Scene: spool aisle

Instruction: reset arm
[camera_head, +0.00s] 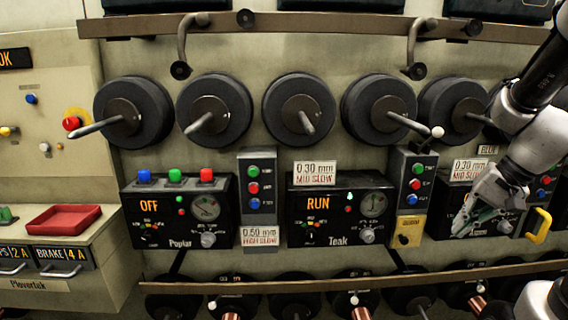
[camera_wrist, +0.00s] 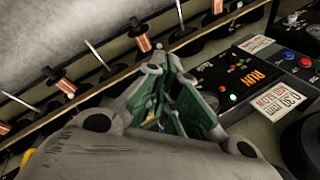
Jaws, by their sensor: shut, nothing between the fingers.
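My gripper (camera_head: 463,228) is at the right in the head view, in front of the rightmost black control box (camera_head: 446,200), whose display it partly hides. In the wrist view my gripper (camera_wrist: 163,62) shows its green-lined fingers closed together at the tips, with nothing between them. The arm (camera_head: 533,140) comes down from the upper right corner. I cannot tell whether the fingertips touch the box.
Black spools (camera_head: 298,108) line the wall with rods sticking out. The Teak box (camera_head: 336,215) reads RUN; the Poplar box (camera_head: 180,212) reads OFF. A yellow handle (camera_head: 539,226) is right of my gripper. A red tray (camera_head: 64,220) stands left.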

